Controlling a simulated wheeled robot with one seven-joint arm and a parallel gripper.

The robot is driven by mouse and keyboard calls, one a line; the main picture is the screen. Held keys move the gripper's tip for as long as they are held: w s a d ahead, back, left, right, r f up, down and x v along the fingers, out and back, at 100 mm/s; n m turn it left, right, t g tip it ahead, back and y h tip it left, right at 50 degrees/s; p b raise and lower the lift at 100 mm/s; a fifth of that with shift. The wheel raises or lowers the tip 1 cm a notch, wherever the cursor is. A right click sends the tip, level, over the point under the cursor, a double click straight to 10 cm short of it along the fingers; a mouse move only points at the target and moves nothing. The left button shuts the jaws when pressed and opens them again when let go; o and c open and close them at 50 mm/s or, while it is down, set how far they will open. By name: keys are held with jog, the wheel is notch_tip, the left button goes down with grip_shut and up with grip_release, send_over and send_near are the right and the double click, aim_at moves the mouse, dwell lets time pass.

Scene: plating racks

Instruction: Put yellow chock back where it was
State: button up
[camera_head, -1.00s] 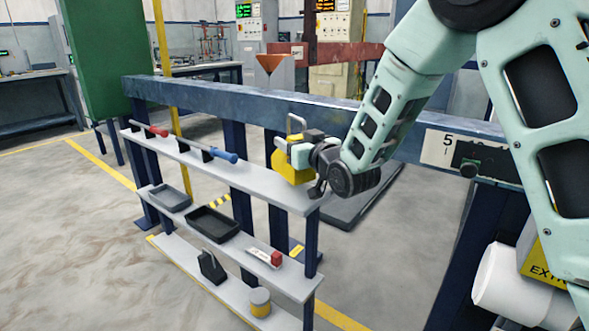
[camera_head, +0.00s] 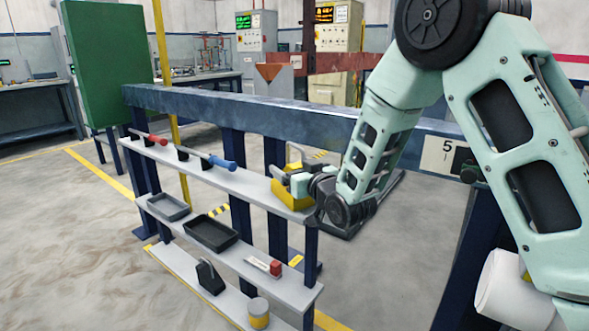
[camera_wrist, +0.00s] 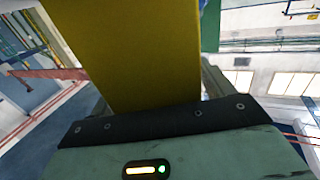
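The yellow chock (camera_head: 288,197) is at the right end of the rack's top shelf (camera_head: 240,180), low against the board. I cannot tell whether it touches the shelf. My gripper (camera_head: 297,182) is around the chock, and the arm comes in from the right. In the wrist view the yellow chock (camera_wrist: 125,50) fills the upper middle, close against my gripper (camera_wrist: 155,105). My gripper appears shut on the chock.
Red-handled (camera_head: 154,140) and blue-handled (camera_head: 218,162) tools lie farther left on the top shelf. A grey tray (camera_head: 168,215), a black tray (camera_head: 211,245) and a red-ended item (camera_head: 275,268) sit on the middle shelf.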

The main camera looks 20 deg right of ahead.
jog(key=shift+r, duration=0.1)
jog(key=shift+r, duration=0.15)
jog(key=p+v, duration=0.4)
jog(key=v, duration=0.8)
jog(key=shift+a, duration=0.1)
